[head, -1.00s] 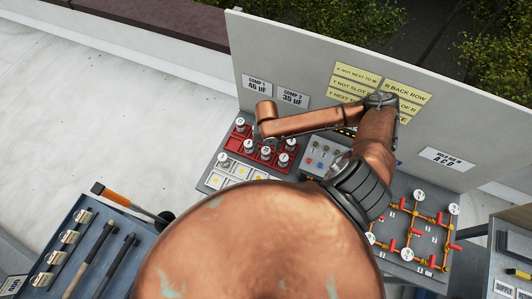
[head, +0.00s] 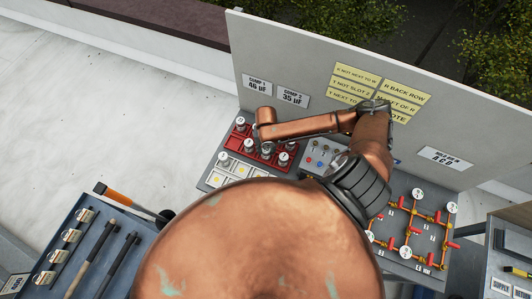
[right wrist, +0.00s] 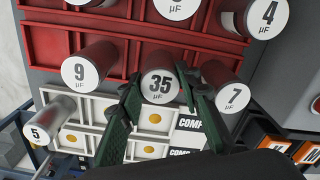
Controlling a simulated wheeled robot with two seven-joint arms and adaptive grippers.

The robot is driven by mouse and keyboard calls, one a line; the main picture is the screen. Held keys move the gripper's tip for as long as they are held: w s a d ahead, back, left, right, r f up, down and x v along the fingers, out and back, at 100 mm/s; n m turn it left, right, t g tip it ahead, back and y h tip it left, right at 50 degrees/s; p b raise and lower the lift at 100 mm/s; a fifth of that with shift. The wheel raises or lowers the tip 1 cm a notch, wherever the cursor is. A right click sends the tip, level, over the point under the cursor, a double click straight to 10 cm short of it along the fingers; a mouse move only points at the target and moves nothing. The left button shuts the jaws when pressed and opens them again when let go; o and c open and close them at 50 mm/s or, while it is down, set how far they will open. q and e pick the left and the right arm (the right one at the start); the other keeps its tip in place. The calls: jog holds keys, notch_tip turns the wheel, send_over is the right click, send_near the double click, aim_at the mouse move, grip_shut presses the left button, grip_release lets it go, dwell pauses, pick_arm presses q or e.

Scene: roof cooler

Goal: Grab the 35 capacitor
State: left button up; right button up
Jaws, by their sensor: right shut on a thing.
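The 35 µF capacitor (right wrist: 160,86) is a dark red cylinder with a white labelled top, in the middle of the right wrist view. My right gripper (right wrist: 160,80) has a green finger on each side of it and is shut on it. The capacitor is still at the front row of the red rack (right wrist: 120,62). Whether its base is clear of the rack is hidden. In the head view my right arm covers most of the gripper. My left gripper is in neither current view.
The 9 capacitor (right wrist: 88,70) and 7 capacitor (right wrist: 228,92) stand close on either side. The 5 capacitor (right wrist: 40,130) sits by the white slotted tray (right wrist: 115,150). A sign panel (head: 440,130) rises behind, and red-valved pipes (head: 410,235) lie to the right.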

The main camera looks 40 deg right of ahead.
jog(key=c, duration=0.5)
jog(key=shift+r, duration=0.1)
